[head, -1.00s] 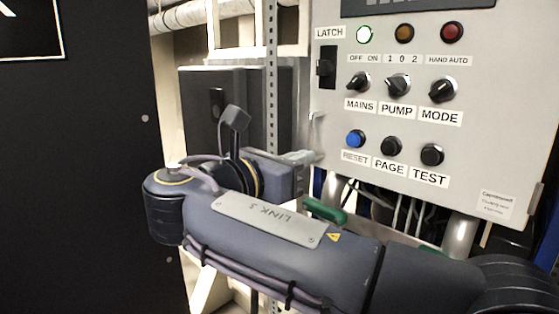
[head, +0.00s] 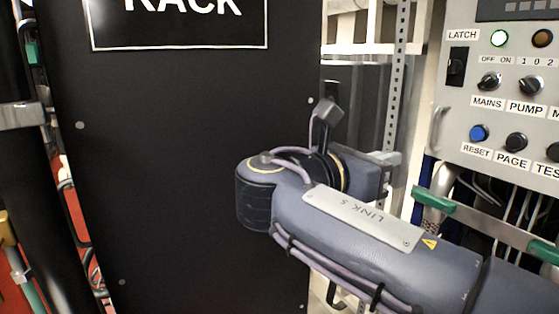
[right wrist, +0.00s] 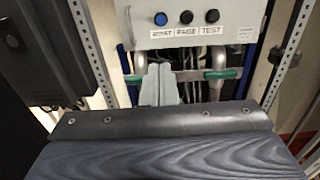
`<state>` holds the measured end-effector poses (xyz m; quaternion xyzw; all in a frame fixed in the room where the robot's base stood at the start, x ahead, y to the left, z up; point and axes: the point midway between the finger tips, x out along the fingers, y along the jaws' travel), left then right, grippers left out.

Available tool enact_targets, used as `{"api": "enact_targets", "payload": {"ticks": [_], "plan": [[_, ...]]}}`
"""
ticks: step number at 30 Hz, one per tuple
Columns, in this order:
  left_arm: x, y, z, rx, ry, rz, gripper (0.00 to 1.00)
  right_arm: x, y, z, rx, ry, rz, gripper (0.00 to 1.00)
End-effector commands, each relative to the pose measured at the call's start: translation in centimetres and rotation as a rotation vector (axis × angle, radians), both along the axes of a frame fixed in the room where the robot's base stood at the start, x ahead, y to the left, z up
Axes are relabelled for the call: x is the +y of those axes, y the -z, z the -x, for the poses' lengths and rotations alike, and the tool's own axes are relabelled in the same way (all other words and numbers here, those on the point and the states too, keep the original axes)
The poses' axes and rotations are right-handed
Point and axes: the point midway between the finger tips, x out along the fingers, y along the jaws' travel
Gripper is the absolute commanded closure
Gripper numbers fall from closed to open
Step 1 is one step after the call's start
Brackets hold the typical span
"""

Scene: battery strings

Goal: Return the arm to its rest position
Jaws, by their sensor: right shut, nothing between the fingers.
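My right arm (head: 370,225) comes in from the lower right of the head view, bent at the wrist. My right gripper (head: 394,158) points away from me, partly hidden behind its wrist, just left of the control panel (head: 505,100) and apart from it in the picture. In the right wrist view its grey fingers (right wrist: 158,85) are together, with nothing between them, in front of the space below the panel. The blue RESET button (head: 478,133) and the lit white lamp (head: 499,38) show on the panel. My left gripper is not in view.
A tall black rack panel (head: 190,170) stands left of my wrist. A perforated metal upright (head: 397,70) stands behind the gripper. A rail with green ends (head: 433,199) and cables run below the control panel. Pipes and red flooring show at far left.

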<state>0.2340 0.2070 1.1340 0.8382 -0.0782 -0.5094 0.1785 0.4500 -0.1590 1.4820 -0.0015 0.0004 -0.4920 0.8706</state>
Motion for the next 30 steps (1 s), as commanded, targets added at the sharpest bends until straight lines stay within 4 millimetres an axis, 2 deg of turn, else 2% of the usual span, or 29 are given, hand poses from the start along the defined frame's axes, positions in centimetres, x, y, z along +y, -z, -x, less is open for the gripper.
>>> {"api": "enact_targets", "payload": {"ticks": [11,14,20,23,26,28,30], "plan": [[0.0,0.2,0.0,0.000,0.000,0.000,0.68,-4.5,4.4,-0.6,0.017,-0.010,-0.194,1.00],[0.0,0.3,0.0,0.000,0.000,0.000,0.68,-6.1,6.4,-0.5,0.019,-0.006,-0.280,1.00],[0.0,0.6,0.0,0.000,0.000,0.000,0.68,-10.2,12.3,1.0,0.003,0.036,-0.558,1.00],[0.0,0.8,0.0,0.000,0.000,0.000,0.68,-12.3,16.5,3.0,-0.030,0.098,-0.768,1.00],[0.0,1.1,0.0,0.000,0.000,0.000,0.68,-13.8,22.2,6.6,-0.108,0.227,-1.073,1.00],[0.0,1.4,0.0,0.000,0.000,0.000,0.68,-13.8,26.3,10.1,-0.206,0.377,-1.330,1.00],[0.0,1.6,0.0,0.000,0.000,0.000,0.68,-12.6,30.0,13.8,-0.339,0.578,-1.590,1.00]]}}
